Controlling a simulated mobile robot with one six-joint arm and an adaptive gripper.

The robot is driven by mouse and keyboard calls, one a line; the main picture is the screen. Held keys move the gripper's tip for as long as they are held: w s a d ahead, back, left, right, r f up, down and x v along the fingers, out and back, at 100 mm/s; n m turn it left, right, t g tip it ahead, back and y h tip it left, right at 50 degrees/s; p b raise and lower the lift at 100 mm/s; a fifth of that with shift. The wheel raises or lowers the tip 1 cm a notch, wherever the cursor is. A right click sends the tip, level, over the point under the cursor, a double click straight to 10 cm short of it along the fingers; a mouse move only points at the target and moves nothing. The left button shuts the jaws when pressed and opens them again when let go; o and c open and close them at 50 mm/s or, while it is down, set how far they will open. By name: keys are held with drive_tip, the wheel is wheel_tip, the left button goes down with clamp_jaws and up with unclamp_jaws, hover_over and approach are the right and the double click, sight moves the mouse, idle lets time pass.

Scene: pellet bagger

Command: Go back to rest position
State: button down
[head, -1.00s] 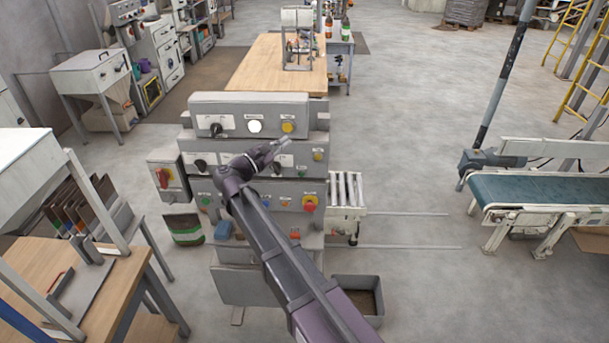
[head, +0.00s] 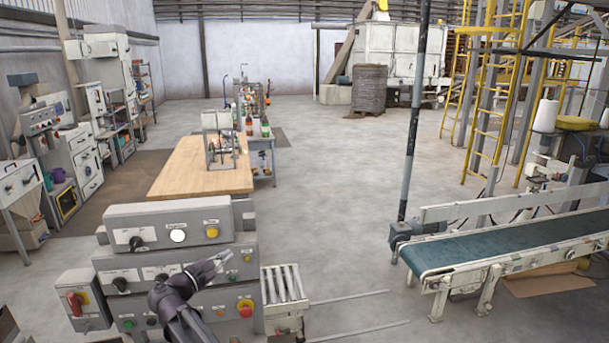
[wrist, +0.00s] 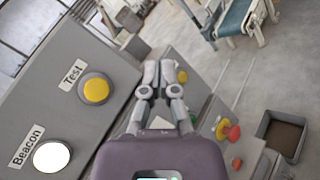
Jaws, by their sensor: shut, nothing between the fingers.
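My gripper (head: 218,264) is shut and empty. In the head view it stands in front of the right part of the grey control panel (head: 115,225), with my dark arm coming up from the bottom edge. In the wrist view my gripper (wrist: 160,73) shows with its fingertips close together. Beside it on the panel are the yellow Test button (wrist: 96,88) and the white, lit Beacon button (wrist: 51,156). The gripper appears apart from both buttons. The head view also shows the white button (head: 178,236) and the yellow one (head: 212,232) on the top row.
A red emergency button (head: 245,308) and a red switch (head: 75,302) sit on the panel. A roller section (head: 284,283) stands to its right. A blue-belt conveyor (head: 490,244) is at the right. A wooden bench (head: 200,172) is behind. Floor between is clear.

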drive_tip(key=s+d+f+m+g+y+b, duration=0.1)
drive_tip(key=d+f+m+g, duration=0.55)
drive_tip(key=d, duration=0.75)
drive_tip(key=s+d+f+m+g+y+b, duration=0.15)
drive_tip(key=d+f+m+g, duration=0.25)
drive_tip(key=d+f, duration=0.7)
drive_tip(key=s+d+f+m+g+y+b, duration=0.1)
drive_tip(key=s+d+f+m+g+y, duration=0.1)
drive_tip(key=s+d+f+m+y, duration=0.2)
drive_tip(key=s+d+f+m+g+y+b, duration=0.2)
drive_tip(key=s+d+m, duration=0.4)
drive_tip(key=s+d, duration=0.3)
drive_tip(key=shift+d+f+g+y, duration=0.35)
drive_tip(key=shift+d+f+y, duration=0.55)
drive_tip(key=shift+d+y, duration=0.25)
drive_tip(key=shift+s+m, duration=0.1)
drive_tip(key=shift+m, duration=0.15)
